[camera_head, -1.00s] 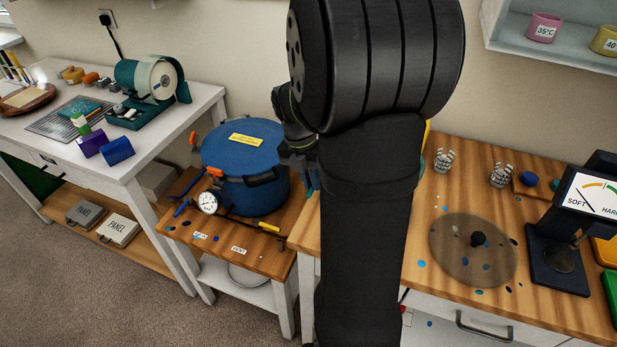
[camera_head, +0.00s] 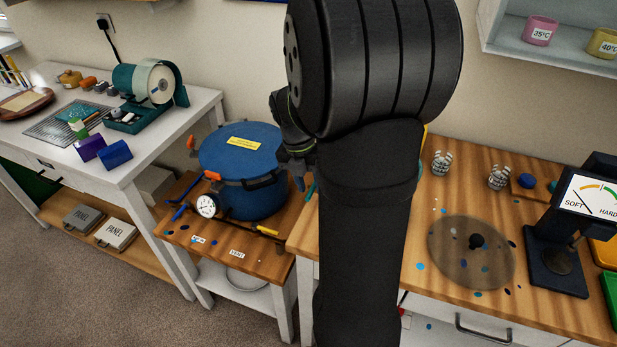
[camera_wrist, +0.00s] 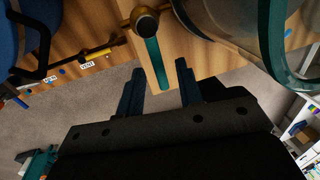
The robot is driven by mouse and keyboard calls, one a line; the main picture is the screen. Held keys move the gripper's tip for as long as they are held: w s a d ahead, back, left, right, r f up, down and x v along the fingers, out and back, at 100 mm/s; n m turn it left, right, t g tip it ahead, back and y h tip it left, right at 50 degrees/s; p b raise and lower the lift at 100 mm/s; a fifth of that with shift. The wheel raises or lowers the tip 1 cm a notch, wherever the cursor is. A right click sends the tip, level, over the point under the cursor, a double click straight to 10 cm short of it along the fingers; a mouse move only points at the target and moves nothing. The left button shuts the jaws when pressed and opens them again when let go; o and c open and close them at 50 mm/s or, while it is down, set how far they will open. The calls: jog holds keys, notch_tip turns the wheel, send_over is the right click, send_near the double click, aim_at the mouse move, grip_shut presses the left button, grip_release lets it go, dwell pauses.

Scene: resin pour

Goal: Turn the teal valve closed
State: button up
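The teal valve handle (camera_wrist: 155,62) is a flat lever in the wrist view, running from a brass valve body (camera_wrist: 144,21) at the edge of the wooden top. My gripper (camera_wrist: 159,66) is open, with one dark blue finger on each side of the lever's free end. Gaps show between the lever and both fingers, so it does not look gripped. In the head view, a bit of teal (camera_head: 311,189), probably this lever, shows beside my fingers. My arm hides the rest of the valve there.
A clear chamber with a teal rim (camera_wrist: 273,45) stands close right of the valve in the wrist view. A blue pressure pot (camera_head: 240,160) with a gauge (camera_head: 206,205) stands left of my gripper. A yellow-handled valve (camera_head: 267,231) lies in front of it.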

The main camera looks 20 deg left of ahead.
jog(key=a+r, duration=0.3)
jog(key=r, duration=1.4)
jog(key=shift+a, duration=0.2)
jog(key=d+f, duration=0.1)
jog(key=f, duration=0.4)
jog(key=d+f, duration=0.1)
jog(key=f, duration=0.5)
jog(key=d+f, duration=0.1)
jog(key=f, duration=0.5)
jog(key=shift+d, duration=0.2)
jog(key=shift+r, duration=0.1)
jog(key=shift+d+f, duration=0.1)
jog(key=shift+f, duration=0.2)
jog(key=shift+w+a+r+m, duration=0.1)
jog(key=shift+a+m, duration=0.25)
jog(key=shift+m, duration=0.35)
jog(key=shift+w+a+r+m, duration=0.1)
jog(key=shift+a+m, duration=0.2)
jog(key=shift+m, duration=0.4)
jog(key=shift+o, duration=0.6)
